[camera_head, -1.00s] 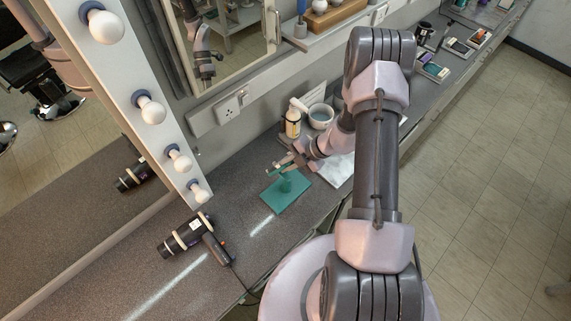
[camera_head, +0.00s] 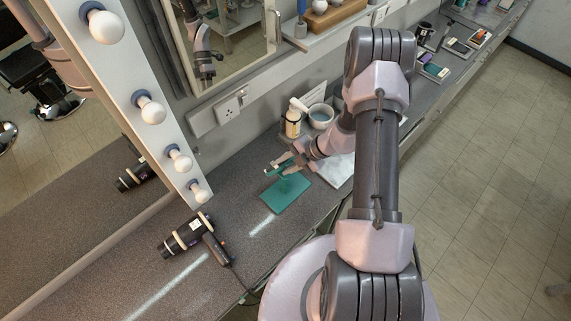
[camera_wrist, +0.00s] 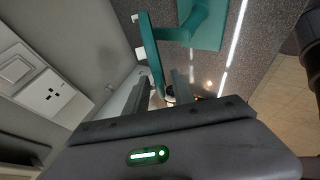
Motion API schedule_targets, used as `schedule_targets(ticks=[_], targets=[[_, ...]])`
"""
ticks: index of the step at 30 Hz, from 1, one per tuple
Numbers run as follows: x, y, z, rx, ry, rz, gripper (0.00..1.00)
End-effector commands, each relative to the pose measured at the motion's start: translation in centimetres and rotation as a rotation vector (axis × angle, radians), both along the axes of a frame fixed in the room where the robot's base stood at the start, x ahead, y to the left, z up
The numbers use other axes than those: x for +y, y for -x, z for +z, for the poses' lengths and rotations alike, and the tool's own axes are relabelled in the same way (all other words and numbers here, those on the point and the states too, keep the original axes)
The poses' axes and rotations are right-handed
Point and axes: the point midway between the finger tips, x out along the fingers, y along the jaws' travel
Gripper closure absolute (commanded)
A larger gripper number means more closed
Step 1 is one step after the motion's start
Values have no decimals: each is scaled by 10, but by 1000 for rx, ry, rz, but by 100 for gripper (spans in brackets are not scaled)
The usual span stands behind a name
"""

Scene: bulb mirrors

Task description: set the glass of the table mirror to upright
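The table mirror has a flat teal base (camera_head: 287,194) on the counter. Its teal frame (camera_head: 275,170) is a thin tilted strip above the base's far edge in the head view. In the wrist view the frame (camera_wrist: 149,45) shows nearly edge-on, joined by a teal arm (camera_wrist: 185,33) to the base (camera_wrist: 212,25). The reflecting face is not clearly visible. My gripper (camera_head: 285,164) is at the frame. In the wrist view my gripper (camera_wrist: 163,82) has its fingers apart, with the frame's near end between them; I cannot tell if they touch it.
A pale bottle (camera_head: 292,124) and a bowl (camera_head: 321,116) stand behind my gripper. A white cloth (camera_head: 341,169) lies to the right. A dark hair dryer (camera_head: 186,235) lies at the left front. A wall socket (camera_head: 229,107) is behind.

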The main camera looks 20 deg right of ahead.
Motion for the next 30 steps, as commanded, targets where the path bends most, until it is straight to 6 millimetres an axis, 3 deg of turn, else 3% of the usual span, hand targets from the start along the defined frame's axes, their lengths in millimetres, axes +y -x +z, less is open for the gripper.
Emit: schedule_targets(ticks=[4,8,21,25,30], targets=[[-2,1,3,0,1,-1,70],[-13,7,19,-2,1,-2,70],[-80,52,115,-2,2,-4,70],[-90,59,129,-1,1,-1,70],[-94,62,134,1,0,0,70]])
